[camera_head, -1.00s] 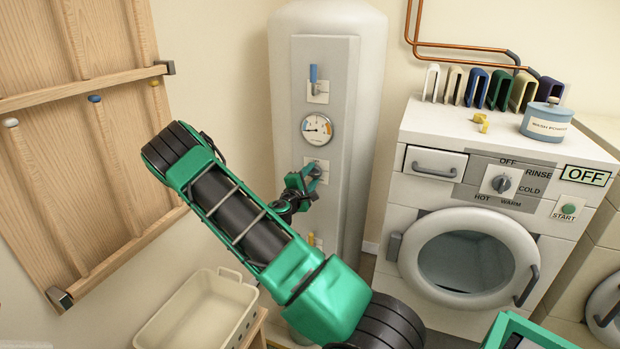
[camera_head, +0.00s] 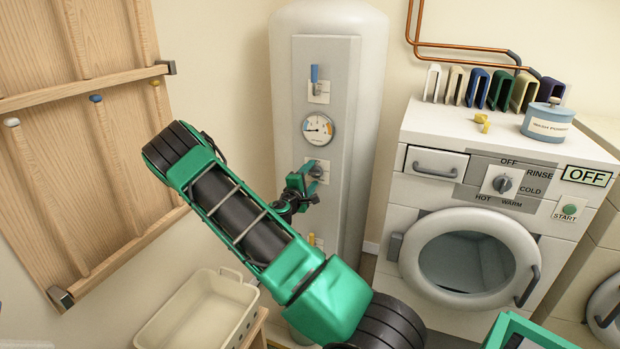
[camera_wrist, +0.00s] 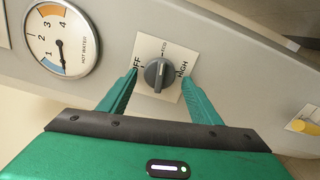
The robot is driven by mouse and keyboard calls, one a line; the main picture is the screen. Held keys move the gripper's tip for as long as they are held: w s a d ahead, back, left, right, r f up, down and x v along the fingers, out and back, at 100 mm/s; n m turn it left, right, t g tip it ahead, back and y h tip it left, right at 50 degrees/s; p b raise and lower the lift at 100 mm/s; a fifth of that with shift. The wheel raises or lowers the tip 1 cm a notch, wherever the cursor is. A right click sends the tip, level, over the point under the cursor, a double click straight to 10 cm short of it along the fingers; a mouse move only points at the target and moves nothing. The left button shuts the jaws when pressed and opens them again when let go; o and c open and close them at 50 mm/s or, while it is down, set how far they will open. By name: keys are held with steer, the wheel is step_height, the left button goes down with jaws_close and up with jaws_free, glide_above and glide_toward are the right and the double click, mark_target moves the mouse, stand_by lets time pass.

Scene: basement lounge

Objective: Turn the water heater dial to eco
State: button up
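The water heater (camera_head: 372,110) is the tall white tank with a grey panel at the centre of the head view. Its dial (camera_wrist: 158,74) is a dark grey knob on a white plate marked OFF, ECO and HIGH in the wrist view. The knob's light line points up, close to the ECO mark. My gripper (camera_wrist: 160,92) is open, with one green finger on each side of the knob; a gap shows on both sides. In the head view my gripper (camera_head: 306,188) partly covers the dial (camera_head: 318,170).
A hot water gauge (camera_head: 318,128) sits above the dial, and a blue-handled lever (camera_head: 315,80) above that. A yellow-handled control (camera_wrist: 302,125) is lower on the panel. A washing machine (camera_head: 390,215) stands to the right, a beige basin (camera_head: 200,310) below left.

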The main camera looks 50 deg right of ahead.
steer(key=v, duration=1)
steer(key=shift+a, duration=0.4)
steer(key=shift+s, duration=0.1)
steer(key=s+d+m+g+y, duration=0.1)
steer(key=s+m+g+y, duration=0.7)
steer(key=s, duration=0.9)
steer(key=s+a+r+m+y, duration=0.2)
steer(key=s+a+r+y, duration=0.2)
steer(key=s+a, duration=0.4)
steer(key=s+a+r+m+t+y, duration=0.1)
steer(key=s+a+r+m+y, duration=0.2)
steer(key=s+a, duration=0.5)
steer(key=a+r+y, duration=0.1)
steer(key=a+r, duration=0.1)
steer(key=a, duration=0.3)
steer(key=shift+r+y, duration=0.35)
steer(key=shift+y, duration=0.05)
steer(key=shift+s+a, duration=0.1)
steer(key=shift+a, duration=0.05)
